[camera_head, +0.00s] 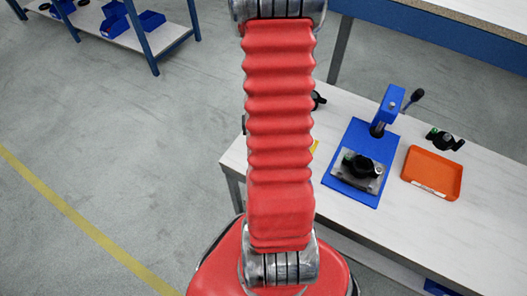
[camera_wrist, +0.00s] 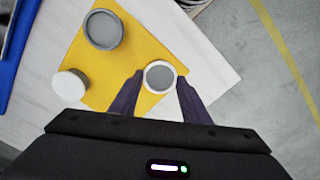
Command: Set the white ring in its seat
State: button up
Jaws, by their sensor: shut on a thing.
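In the wrist view my gripper (camera_wrist: 160,76) is shut on the white ring (camera_wrist: 147,78), which sits between the two dark fingertips with a grey round inside. The ring is over the front right part of a yellow mat (camera_wrist: 143,44); I cannot tell whether it touches the mat. A short white-topped cylinder (camera_wrist: 70,84) stands at the mat's left edge. I cannot tell which part holds the seat. In the head view my arm hides the gripper and ring.
In the head view a blue press (camera_head: 352,188) with a black part on its base stands on the white table (camera_head: 490,215). An orange tray (camera_head: 432,172) lies right of it, with another black part (camera_head: 445,140) behind. Floor lies left of the table.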

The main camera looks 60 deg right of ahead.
jog(key=shift+r, duration=0.1)
jog(key=shift+r, duration=2.9)
jog(key=shift+w+a+r, duration=0.1)
jog(key=shift+w+a, duration=0.05)
jog(key=shift+w, duration=0.4)
jog(key=w+a+r+n, duration=0.25)
jog(key=w+a, duration=0.25)
jog(key=w, duration=0.3)
jog(key=w+a+r+n, duration=0.1)
jog(key=w+a+n, duration=0.3)
jog(key=w, duration=0.5)
jog(key=w+a+r+n, duration=0.2)
jog(key=w+a, duration=0.4)
jog(key=a, duration=0.5)
jog(key=w+a+r+n, duration=0.1)
jog(key=w+a+r, duration=0.2)
jog(key=a, duration=0.8)
jog(key=w, duration=0.2)
jog(key=shift+w+r+n, duration=0.25)
jog(key=shift+w+n, duration=0.1)
